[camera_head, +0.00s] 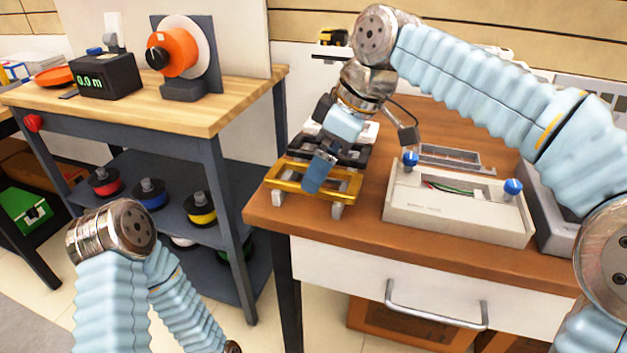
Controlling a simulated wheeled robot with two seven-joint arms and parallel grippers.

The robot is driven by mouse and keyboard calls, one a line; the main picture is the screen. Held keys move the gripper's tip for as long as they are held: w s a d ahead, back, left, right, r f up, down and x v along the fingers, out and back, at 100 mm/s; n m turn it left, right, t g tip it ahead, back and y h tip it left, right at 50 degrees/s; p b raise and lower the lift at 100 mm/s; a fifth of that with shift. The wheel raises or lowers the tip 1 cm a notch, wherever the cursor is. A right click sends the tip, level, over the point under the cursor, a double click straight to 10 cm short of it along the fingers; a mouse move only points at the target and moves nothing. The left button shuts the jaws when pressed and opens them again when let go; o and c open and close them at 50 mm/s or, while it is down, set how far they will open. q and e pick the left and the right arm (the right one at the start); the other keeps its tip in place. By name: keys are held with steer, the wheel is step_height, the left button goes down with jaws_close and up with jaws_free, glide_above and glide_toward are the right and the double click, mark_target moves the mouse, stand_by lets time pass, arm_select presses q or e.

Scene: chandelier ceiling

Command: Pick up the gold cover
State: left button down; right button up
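The gold cover (288,184) is a rectangular open frame near the front left corner of the wooden workbench (375,228). It lies on white supports, in front of similar dark frames (345,155). My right gripper (318,172) comes down from above over the gold cover, with a blue fingertip at the frame's middle. The gripper hides part of the cover. I cannot tell whether the fingers touch the cover or how far apart they are. My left arm is folded low at the bottom left, and its gripper is out of view.
A beige housing (455,208) with two blue knobs stands right of the cover, with a grey frame (455,157) behind it. A drawer handle (437,318) sticks out below the top. A second bench (215,110) with an orange reel (175,52) stands at left.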

steer(key=shift+x, duration=1.1)
steer(key=shift+c, duration=0.3)
steer(key=c, duration=1)
steer(key=shift+r, duration=0.1)
steer(key=shift+r, duration=0.55)
steer(key=s+d+r, duration=0.4)
steer(key=s+r, duration=0.7)
steer(key=s, duration=0.2)
steer(key=shift+s+d+r, duration=0.2)
steer(key=shift+d+r, duration=0.05)
steer(key=shift+r, duration=0.15)
